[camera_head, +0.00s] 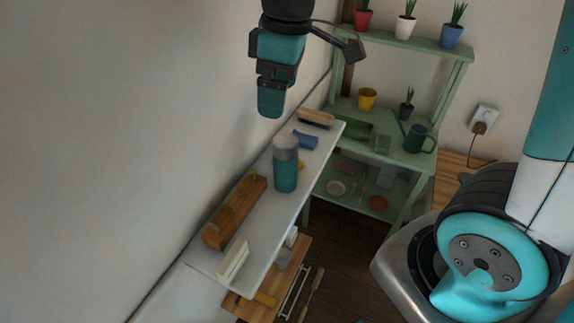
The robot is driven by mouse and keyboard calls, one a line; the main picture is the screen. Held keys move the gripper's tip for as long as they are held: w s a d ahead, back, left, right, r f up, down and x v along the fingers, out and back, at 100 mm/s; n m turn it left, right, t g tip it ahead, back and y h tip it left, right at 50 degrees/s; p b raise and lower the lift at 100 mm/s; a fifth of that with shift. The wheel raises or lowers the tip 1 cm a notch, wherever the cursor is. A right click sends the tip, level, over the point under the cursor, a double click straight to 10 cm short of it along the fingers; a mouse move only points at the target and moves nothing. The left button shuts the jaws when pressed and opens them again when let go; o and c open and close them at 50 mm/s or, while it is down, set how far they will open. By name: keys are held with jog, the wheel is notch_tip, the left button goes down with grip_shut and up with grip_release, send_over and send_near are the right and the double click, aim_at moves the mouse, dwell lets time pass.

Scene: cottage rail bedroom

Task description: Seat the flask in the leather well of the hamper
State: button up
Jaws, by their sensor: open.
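The flask (285,177) is a teal cylinder with a grey top. It stands upright on the white wall shelf (268,217), towards its far half. My gripper (271,108) hangs above and slightly left of the flask in the picture, pointing down and apart from it. It is open and appears empty, though its jaws are seen nearly edge-on. I cannot make out a hamper or a leather well in this view.
A wooden block-like tool (234,210), a white block (232,261), a blue item (305,140) and a brush (316,119) share the shelf. A green plant stand (447,88) is behind. A lower wooden shelf (290,267) holds small items.

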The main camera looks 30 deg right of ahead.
jog(key=n+h, duration=0.1)
jog(key=n, duration=0.1)
send_over(285, 138)
notch_tip(285, 138, down, 3)
jog(key=f, duration=0.3)
jog(key=f+p, duration=0.1)
jog(key=f, duration=0.3)
jog(key=f+p, duration=0.1)
jog(key=f, duration=0.2)
jog(key=shift+w+a+f, duration=0.2)
jog(key=shift+a+f, duration=0.1)
jog(key=shift+f, duration=0.7)
jog(key=f, duration=0.1)
jog(key=f+p, duration=0.1)
jog(key=f, duration=0.1)
jog(key=f+p, duration=0.1)
jog(key=shift+s+d+f, duration=0.15)
jog(key=shift+s+d, duration=0.15)
jog(key=shift+s, duration=0.1)
jog(key=shift+f, duration=0.45)
jog(key=c, duration=1.8)
grip_shut()
jog(key=shift+w+r, duration=0.1)
jog(key=shift+r, duration=0.05)
